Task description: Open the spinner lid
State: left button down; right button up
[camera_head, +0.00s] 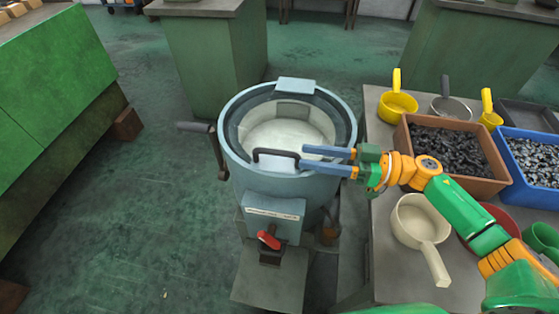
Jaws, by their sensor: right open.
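The spinner (245,190) is a grey-blue round drum on a stand. Its lid appears to lie across the top, with a pale plate (295,85) at the back rim and a black bar handle (275,152) at the front. A pale round interior shows within the rim; I cannot tell whether I see it through the lid. My right gripper (302,157) reaches in from the right over the front right rim. My left gripper is not in view.
A table on the right holds a brown bin of dark parts (485,183), a blue bin (540,198), yellow scoops (397,100) and a cream scoop (410,235). A lever (195,127) sticks out left of the spinner. A red knob (268,240) is on its front. Floor to the left is clear.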

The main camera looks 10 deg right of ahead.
aim_at(291, 155)
jog(key=x, duration=0.2)
jog(key=p+x, duration=0.1)
jog(key=x, duration=0.2)
jog(key=p+x, duration=0.1)
jog(key=x, duration=0.1)
jog(key=shift+w+a+f, duration=0.1)
jog(key=shift+f, duration=0.2)
jog(key=shift+c, duration=0.3)
grip_shut()
dwell(0.7)
